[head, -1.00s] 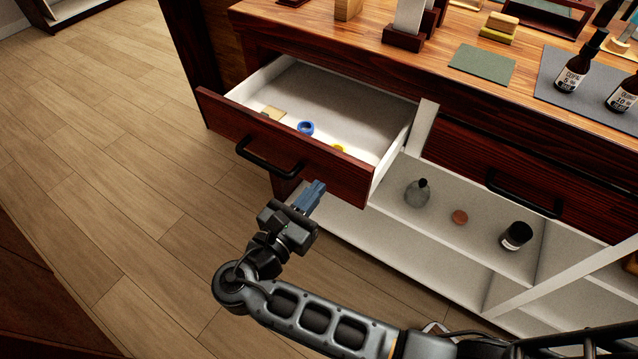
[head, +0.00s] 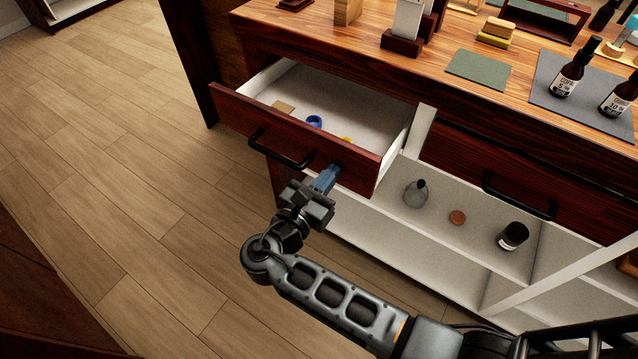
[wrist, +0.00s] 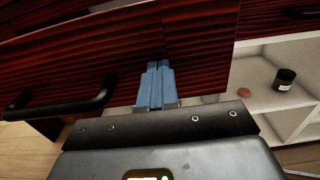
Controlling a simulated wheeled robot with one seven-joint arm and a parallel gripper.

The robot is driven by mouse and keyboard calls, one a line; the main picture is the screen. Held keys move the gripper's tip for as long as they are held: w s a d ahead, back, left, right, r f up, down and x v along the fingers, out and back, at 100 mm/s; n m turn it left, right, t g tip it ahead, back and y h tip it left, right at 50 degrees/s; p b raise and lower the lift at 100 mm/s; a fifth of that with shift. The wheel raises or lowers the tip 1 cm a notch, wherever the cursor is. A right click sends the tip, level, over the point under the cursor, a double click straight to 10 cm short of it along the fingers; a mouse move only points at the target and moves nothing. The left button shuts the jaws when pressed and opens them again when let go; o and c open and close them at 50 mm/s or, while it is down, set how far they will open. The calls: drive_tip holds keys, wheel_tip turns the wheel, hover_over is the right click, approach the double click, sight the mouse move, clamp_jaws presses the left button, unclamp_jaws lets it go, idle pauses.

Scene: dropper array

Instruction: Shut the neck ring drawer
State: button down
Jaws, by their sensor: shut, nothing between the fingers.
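The open drawer has a dark red wood front (head: 297,140) and a white inside, and it sticks out of the counter at the left. A blue ring (head: 314,121), a yellow ring (head: 346,140) and a tan block (head: 283,107) lie in it. A black bar handle (head: 280,149) is on the front. My gripper (head: 327,178) is shut and empty, with its blue fingertips at the drawer front, right of the handle. In the wrist view the fingertips (wrist: 158,68) appear to touch the wood front (wrist: 110,55), beside the handle (wrist: 62,107).
A second, closed drawer (head: 490,185) is to the right. The shelf below holds a grey bottle (head: 415,194), a brown disc (head: 457,217) and a dark jar (head: 513,236). Brown bottles (head: 572,75) stand on the countertop. The floor at left is clear.

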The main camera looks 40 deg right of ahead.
drive_tip(key=p+x, duration=0.1)
drive_tip(key=x, duration=1.5)
drive_tip(key=shift+d+p, duration=0.25)
drive_tip(key=shift+p, duration=0.05)
drive_tip(key=shift+a, duration=0.1)
